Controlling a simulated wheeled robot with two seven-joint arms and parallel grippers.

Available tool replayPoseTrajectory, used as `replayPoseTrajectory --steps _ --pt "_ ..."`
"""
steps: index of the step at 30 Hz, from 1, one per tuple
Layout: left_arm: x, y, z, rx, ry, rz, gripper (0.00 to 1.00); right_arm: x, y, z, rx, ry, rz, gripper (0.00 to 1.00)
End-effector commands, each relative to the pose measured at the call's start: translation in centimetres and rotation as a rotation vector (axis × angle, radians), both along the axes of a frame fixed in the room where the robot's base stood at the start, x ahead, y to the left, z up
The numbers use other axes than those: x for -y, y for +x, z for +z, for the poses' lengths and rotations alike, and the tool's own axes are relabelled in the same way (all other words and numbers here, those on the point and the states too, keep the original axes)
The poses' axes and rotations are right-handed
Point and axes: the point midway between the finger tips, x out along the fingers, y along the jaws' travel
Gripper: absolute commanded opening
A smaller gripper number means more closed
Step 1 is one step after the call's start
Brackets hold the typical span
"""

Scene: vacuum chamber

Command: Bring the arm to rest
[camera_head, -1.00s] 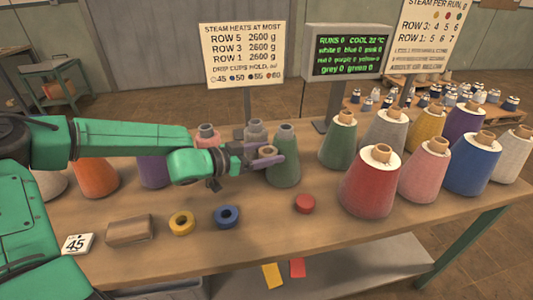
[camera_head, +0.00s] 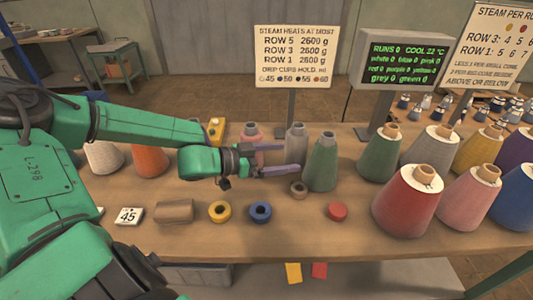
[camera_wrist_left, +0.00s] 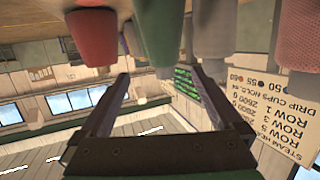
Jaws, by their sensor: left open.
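My left arm reaches in from the left in the head view. Its gripper (camera_head: 287,158) is open and empty above the table (camera_head: 330,240), its two purple-grey fingers pointing right. A brown ring (camera_head: 298,188) lies on the table just below and right of the fingertips. A green cone (camera_head: 321,163) stands just beyond the fingertips, with a grey cone (camera_head: 296,143) behind it. In the left wrist view the open fingers (camera_wrist_left: 160,78) have nothing between them, and cones appear upside down beyond them. My right gripper is not in view.
A yellow ring (camera_head: 219,211), a blue ring (camera_head: 260,211) and a red disc (camera_head: 337,211) lie along the front. A brown block (camera_head: 174,211) and a "45" card (camera_head: 129,216) lie left of them. Several cones crowd the right side. A sign (camera_head: 295,57) and a screen (camera_head: 408,61) stand behind.

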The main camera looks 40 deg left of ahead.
Motion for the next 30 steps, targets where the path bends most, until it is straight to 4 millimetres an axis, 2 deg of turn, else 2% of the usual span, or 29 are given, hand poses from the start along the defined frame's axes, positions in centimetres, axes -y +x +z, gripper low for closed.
replayPoseTrajectory --steps 3,7,23,26,30 --pt "-1.3 -1.9 0.5 0.003 0.006 0.003 1.00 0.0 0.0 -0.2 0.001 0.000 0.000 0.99" --pt "-2.0 -3.3 0.8 0.000 0.003 0.002 1.00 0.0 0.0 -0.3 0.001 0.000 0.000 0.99" --pt "-2.1 -3.5 0.9 -0.002 0.001 0.001 1.00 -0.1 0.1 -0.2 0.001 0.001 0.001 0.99" --pt "-2.1 -3.5 2.1 -0.002 0.001 0.001 1.00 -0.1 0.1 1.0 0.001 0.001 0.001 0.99" --pt "-2.1 -3.5 5.5 -0.002 0.001 0.001 1.00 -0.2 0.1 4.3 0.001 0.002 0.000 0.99"
